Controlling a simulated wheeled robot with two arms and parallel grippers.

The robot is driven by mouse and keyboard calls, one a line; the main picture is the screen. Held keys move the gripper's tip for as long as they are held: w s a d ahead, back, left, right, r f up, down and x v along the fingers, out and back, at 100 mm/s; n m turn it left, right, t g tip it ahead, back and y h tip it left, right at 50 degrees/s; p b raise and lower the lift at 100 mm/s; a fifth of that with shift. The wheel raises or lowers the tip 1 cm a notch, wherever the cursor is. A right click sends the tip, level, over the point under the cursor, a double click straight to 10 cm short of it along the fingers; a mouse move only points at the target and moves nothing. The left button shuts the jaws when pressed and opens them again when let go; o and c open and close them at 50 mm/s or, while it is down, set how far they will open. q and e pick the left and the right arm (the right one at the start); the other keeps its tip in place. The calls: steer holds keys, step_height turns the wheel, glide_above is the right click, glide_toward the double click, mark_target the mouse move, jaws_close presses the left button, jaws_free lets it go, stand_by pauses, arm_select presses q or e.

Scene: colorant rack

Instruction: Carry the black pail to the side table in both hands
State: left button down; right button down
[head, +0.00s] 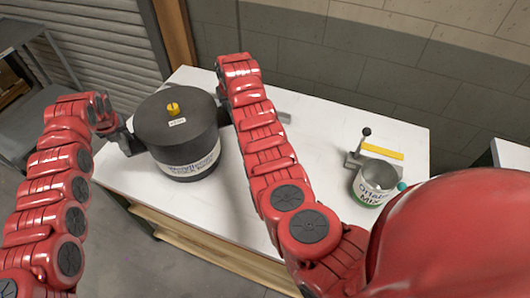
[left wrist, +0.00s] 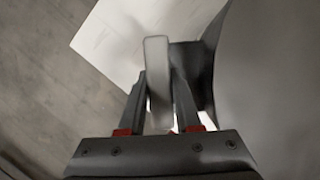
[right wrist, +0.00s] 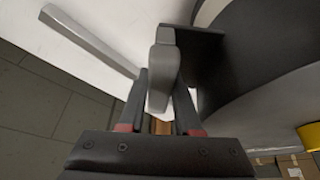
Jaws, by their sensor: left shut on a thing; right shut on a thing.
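The black pail (head: 178,133) with a white label band and a yellow knob on its lid is upright over the left part of the white table (head: 240,215). I cannot tell whether its base touches the tabletop. My left gripper (head: 118,132) is at the pail's left side, shut on a grey handle (left wrist: 157,62) that shows between its fingers. My right gripper (right wrist: 161,80) is shut on the opposite grey handle (right wrist: 163,65). In the head view my right arm hides that gripper and the pail's right edge.
An open can labelled "Mix" (head: 372,190) stands at the table's right, beside a grey clamp-like device with a black knob (head: 366,132) and a yellow bar (head: 383,152). A grey shelf unit (head: 30,120) is at the far left. A wall stands behind the table.

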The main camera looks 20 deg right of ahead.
arm_select(q)
steer(key=c, duration=1)
jaws_free()
steer(key=shift+f, duration=0.15)
arm_select(e)
steer(key=c, duration=1)
jaws_free()
steer(key=shift+f, duration=0.15)
arm_select(q)
steer(key=o, duration=0.4)
steer(key=shift+s, duration=0.1)
arm_select(e)
steer(key=o, duration=0.4)
steer(key=shift+s, duration=0.1)
arm_select(q)
steer(key=shift+r, duration=0.2)
steer(key=shift+a+r, duration=0.1)
steer(key=shift+r, duration=0.2)
steer(key=v, duration=1.1)
steer(key=shift+s, duration=0.25)
arm_select(e)
steer(key=shift+r, duration=0.2)
steer(key=v, duration=1.1)
steer(key=shift+s+r, duration=0.25)
steer(key=shift+r, duration=0.1)
